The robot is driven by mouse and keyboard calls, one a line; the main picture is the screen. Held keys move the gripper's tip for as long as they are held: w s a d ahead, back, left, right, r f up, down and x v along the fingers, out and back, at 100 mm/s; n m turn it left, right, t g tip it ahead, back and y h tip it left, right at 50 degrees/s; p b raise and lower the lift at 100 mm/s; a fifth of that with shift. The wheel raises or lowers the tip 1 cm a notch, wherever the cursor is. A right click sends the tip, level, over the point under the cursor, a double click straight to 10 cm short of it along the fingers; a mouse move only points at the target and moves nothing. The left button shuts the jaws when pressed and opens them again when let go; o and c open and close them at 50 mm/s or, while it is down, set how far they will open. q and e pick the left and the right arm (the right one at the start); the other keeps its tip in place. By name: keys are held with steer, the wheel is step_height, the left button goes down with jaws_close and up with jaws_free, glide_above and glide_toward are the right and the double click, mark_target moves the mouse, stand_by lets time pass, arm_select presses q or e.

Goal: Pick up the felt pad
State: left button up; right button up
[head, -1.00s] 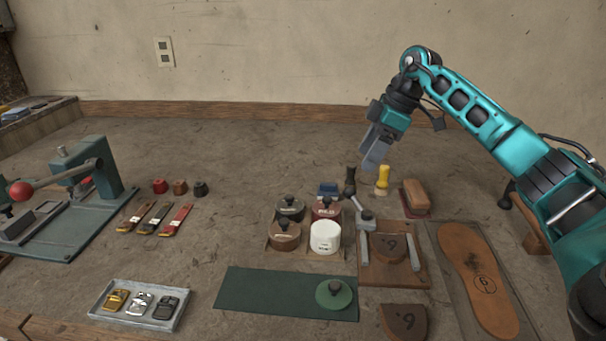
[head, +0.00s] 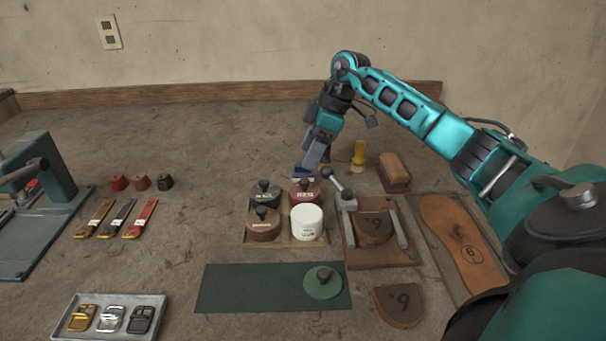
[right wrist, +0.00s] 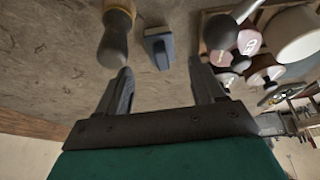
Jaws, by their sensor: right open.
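The felt pad appears to be the small blue block with a pale edge, on the bench behind the tins. In the head view it shows partly (head: 302,175), just below my right gripper (head: 310,165), which covers some of it. In the right wrist view the blue block (right wrist: 159,50) lies ahead of the fingertips, roughly centred between them. My right gripper (right wrist: 160,72) is open and empty, its fingers apart from the block. My left gripper is in neither view.
A dark-handled tool (right wrist: 117,35) stands close beside the blue block. Several knobbed tins and a white open-looking jar (head: 306,222) stand in front. A yellow-handled tool (head: 358,153) and a brush (head: 394,170) are to the right. The bench behind is clear.

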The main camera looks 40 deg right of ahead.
steer(key=x, duration=0.4)
steer(key=shift+s+b, duration=0.15)
steer(key=shift+b, duration=0.15)
steer(key=shift+a+f, duration=0.15)
steer(key=shift+f, duration=0.3)
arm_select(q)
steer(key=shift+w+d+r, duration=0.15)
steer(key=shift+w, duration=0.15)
arm_select(e)
steer(key=shift+c, duration=0.2)
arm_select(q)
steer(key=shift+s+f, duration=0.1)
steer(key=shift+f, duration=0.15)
arm_select(e)
steer(key=c, duration=1.1)
steer(key=shift+r, duration=0.2)
arm_select(q)
steer(key=p, duration=0.1)
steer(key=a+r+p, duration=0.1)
steer(key=p, duration=0.1)
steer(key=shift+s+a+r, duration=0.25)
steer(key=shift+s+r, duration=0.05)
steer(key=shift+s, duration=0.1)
arm_select(e)
step_height(320, 180, up, 20)
steer(key=shift+f, duration=0.1)
